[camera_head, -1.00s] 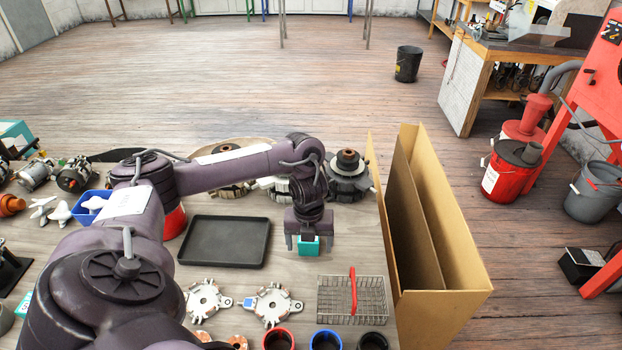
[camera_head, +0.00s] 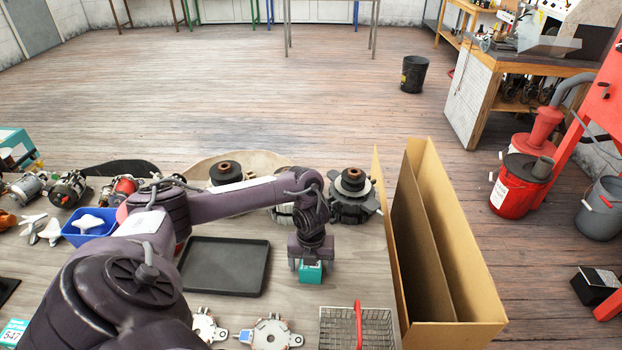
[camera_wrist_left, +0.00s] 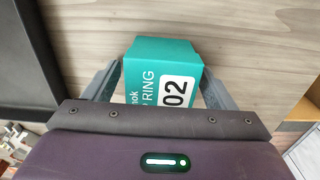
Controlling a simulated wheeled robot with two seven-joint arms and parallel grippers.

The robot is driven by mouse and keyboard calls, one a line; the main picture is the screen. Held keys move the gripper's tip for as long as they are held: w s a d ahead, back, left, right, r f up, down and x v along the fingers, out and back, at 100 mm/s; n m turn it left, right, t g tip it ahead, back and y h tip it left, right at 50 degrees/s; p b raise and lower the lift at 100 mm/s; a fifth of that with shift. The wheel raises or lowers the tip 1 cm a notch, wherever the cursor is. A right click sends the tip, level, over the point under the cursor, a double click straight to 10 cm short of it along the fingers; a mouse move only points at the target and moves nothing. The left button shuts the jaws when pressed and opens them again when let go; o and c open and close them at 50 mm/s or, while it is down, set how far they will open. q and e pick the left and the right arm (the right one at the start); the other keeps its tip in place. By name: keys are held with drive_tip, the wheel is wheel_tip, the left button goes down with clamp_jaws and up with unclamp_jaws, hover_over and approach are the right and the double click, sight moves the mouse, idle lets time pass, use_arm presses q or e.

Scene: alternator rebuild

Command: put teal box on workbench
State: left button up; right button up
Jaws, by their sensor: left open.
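The teal box (camera_head: 311,273) is on the grey wood-grain workbench (camera_head: 291,312), between the black tray and the wire basket. My left gripper (camera_head: 311,266) points down over it, with a finger on either side. In the left wrist view, the teal box (camera_wrist_left: 163,60) shows a white label with "RING" and "02" between the open fingers of my left gripper (camera_wrist_left: 160,82). Its lower part is hidden by the gripper body. I cannot tell whether the fingers touch its sides. My right gripper is not in view.
The black tray (camera_head: 225,266) lies to the left, and the wire basket (camera_head: 340,330) with a red handle stands in front on the right. A tall cardboard divider box (camera_head: 460,265) stands on the right. Alternator parts (camera_head: 352,195) stand behind the gripper.

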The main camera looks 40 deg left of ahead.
use_arm(q)
drive_tip(key=shift+f, duration=0.1)
drive_tip(key=c, duration=1.1)
